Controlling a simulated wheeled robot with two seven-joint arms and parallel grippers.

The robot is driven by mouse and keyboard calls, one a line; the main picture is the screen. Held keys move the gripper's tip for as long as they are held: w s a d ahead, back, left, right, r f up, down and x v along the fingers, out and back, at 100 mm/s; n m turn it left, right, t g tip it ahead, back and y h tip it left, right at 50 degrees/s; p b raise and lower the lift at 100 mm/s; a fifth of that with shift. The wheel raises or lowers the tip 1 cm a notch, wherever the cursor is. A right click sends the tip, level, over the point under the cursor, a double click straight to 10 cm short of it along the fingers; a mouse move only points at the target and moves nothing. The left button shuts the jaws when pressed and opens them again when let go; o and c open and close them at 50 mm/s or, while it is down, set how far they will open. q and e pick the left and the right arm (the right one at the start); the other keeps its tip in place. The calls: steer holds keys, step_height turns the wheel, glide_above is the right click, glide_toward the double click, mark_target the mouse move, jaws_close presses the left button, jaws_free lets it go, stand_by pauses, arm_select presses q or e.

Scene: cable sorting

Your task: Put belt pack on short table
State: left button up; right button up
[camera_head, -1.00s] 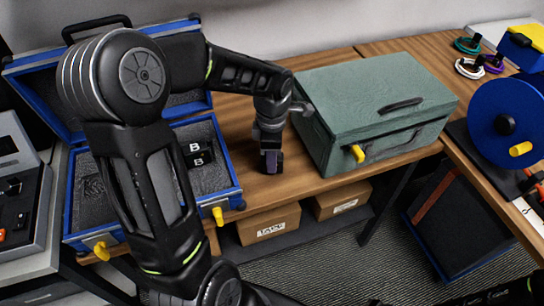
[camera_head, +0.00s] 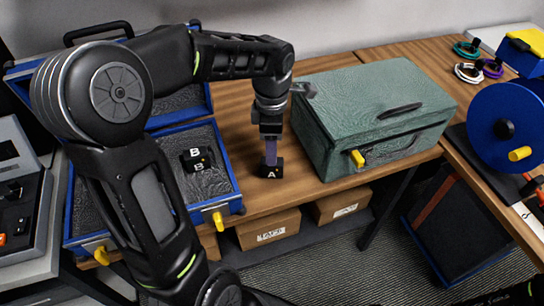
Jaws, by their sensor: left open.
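A small black belt pack marked A (camera_head: 271,172) stands on the wooden tabletop, between the blue-edged case and the green box. My left gripper (camera_head: 270,157) is directly above it, pointing down, with its jaws open and the fingertips close to the pack's top. I cannot tell whether they still touch it. Another black belt pack marked B (camera_head: 197,159) sits in the foam of the open blue-edged case (camera_head: 238,190). My left arm hides part of that case. My right gripper is out of view.
The green box (camera_head: 375,105) stands just right of my left gripper. A blue reel (camera_head: 503,128) and several coiled cables are on the right-hand table. Cardboard boxes (camera_head: 268,230) sit on the shelf below. The wood in front of the case's right side is bare.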

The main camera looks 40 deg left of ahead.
arm_select(q)
step_height(320, 180, up, 6)
steer(key=shift+f, duration=0.2)
stand_by(0.6)
